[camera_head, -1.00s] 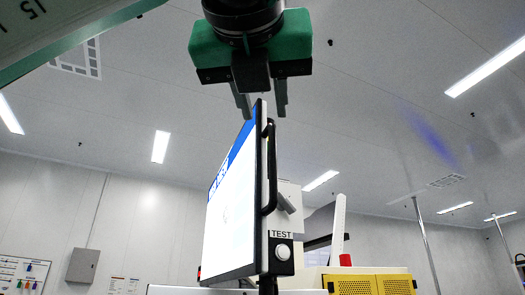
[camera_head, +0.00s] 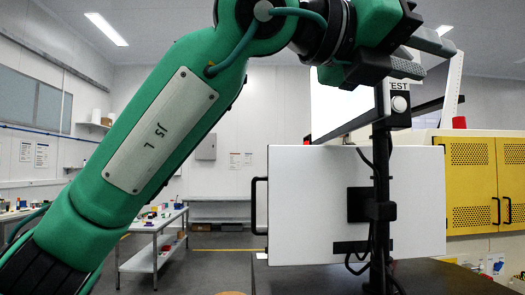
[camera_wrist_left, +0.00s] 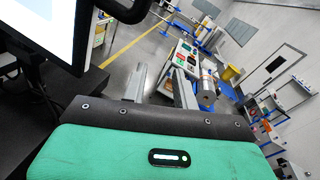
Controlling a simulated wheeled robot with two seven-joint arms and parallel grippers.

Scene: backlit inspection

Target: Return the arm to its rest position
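My left arm (camera_head: 150,135), green with a label plate, comes in from the lower left and reaches up to the top of the head view. My left gripper (camera_head: 433,58) is at the upper right, in front of the upper part of the upright screen (camera_head: 340,105) and close to the TEST button (camera_head: 399,103). Its two fingers are apart with nothing between them. In the left wrist view the gripper (camera_wrist_left: 160,75) also shows open and empty, with the screen (camera_wrist_left: 40,28) at the upper left. I cannot tell whether it touches anything. My right gripper is not in view.
A white panel with a black handle (camera_head: 300,200) stands below the screen beside a black post (camera_head: 381,200). Yellow cabinets (camera_head: 470,185) are at the right. A white table (camera_head: 150,262) with small items stands at the left back. Floor shows between.

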